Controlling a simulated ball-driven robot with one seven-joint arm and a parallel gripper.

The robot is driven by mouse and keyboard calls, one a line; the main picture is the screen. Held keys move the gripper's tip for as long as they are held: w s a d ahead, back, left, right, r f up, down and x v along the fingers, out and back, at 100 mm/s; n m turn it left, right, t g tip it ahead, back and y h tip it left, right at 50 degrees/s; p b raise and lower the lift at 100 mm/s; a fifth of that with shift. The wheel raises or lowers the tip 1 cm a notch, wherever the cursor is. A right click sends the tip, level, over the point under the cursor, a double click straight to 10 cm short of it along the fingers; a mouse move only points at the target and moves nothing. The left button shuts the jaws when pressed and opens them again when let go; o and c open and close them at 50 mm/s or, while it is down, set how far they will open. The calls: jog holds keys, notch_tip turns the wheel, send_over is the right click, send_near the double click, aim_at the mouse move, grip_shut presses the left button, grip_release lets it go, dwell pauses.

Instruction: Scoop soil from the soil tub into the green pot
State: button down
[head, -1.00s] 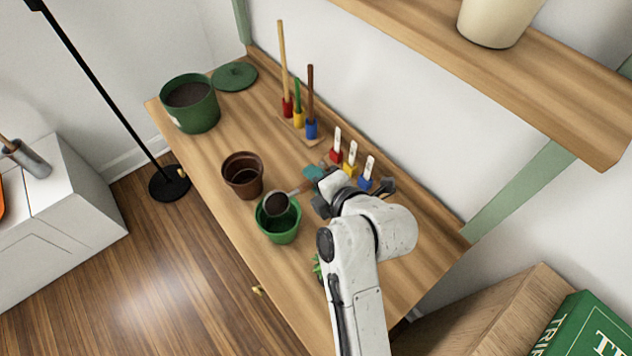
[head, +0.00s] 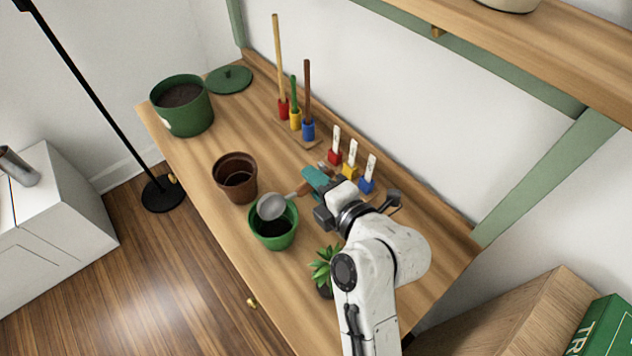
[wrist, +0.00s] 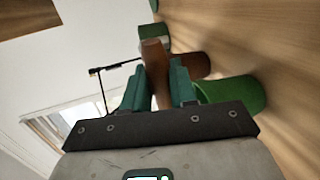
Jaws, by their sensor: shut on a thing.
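My gripper (head: 314,182) has teal fingers shut on the brown handle of a metal scoop (head: 271,206). The handle also shows between the fingers in the wrist view (wrist: 155,70). The scoop's grey bowl is tilted over the green pot (head: 273,240), and no soil shows on it. Dark soil lies inside the green pot, partly hidden by the scoop. The green pot also shows right of the fingers in the wrist view (wrist: 238,92). The soil tub (head: 188,121), large and green with dark soil inside, stands open at the table's far left end.
A brown pot (head: 235,185) stands left of the green pot. The tub's green lid (head: 229,79) lies behind the tub. Upright tools in coloured holders (head: 308,131) and white labels in coloured blocks (head: 350,171) line the wall side. A small plant (head: 322,270) stands near my arm.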

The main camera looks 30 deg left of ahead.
jog(key=shift+w+a+r+n+g+h+p, duration=0.25)
jog(key=shift+h+p, duration=0.4)
jog(key=shift+p, duration=0.85)
jog(key=shift+s+r+m+g+h+p, duration=0.25)
jog(key=shift+h+p, duration=0.35)
jog(key=shift+p, duration=0.9)
jog(key=shift+w+a+r+n+g+h+p, duration=0.15)
jog(key=shift+r+n+g+h+p, duration=0.35)
jog(key=shift+p, duration=1)
jog(key=shift+f+h+p, duration=0.1)
jog(key=shift+h+p, duration=0.2)
jog(key=shift+h, duration=0.05)
jog(key=h+p, duration=0.1)
jog(key=p, duration=0.1)
jog(key=r+g+h+p, duration=0.1)
jog(key=h+p, duration=0.1)
jog(key=p, duration=0.1)
jog(key=shift+w+a, duration=0.1)
jog(key=shift+a, duration=0.3)
jog(key=shift+w+a+r+g+h+p, duration=0.2)
jog(key=shift+r+g+h, duration=0.25)
jog(key=shift+r+h, duration=0.4)
jog(key=shift+w+a+r+g+h+p, duration=0.1)
jog(key=shift+a+r+g+h+p, duration=0.15)
jog(key=shift+r+g+h, duration=0.6)
jog(key=shift+w+a+r+g+h+p, duration=0.15)
jog(key=shift+a+r+h, duration=0.2)
jog(key=shift+h, duration=0.95)
jog(key=shift+r+n, duration=0.1)
jog(key=shift+n, duration=0.2)
